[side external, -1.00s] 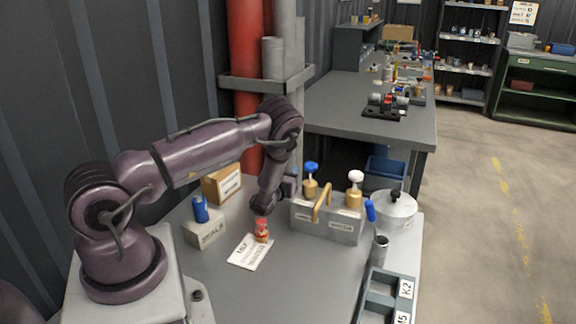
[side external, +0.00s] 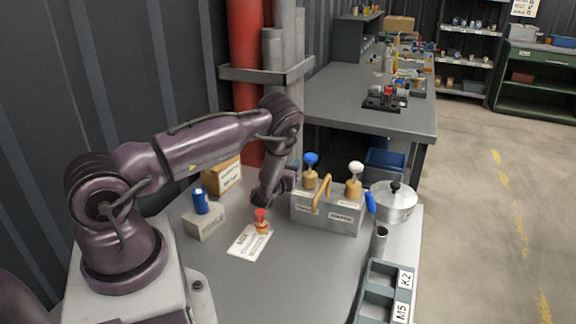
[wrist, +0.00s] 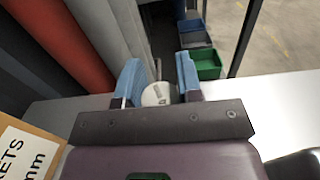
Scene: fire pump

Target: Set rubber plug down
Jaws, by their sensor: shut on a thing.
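My gripper (wrist: 158,82) has two blue fingers, shut on a small whitish round thing (wrist: 154,94) with dark print, seen between them in the wrist view. I take it to be the rubber plug, but its shape is mostly hidden. In the side view my gripper (side external: 291,179) is turned sideways, just left of and behind the grey caddy (side external: 328,217). The held thing cannot be made out there, and I cannot tell whether it touches anything.
A grey block (side external: 204,222) with a blue cylinder, a cardboard box (side external: 222,178), a lidded pot (side external: 394,205) and a compartment tray (side external: 381,292) surround the work. The front bench middle is clear.

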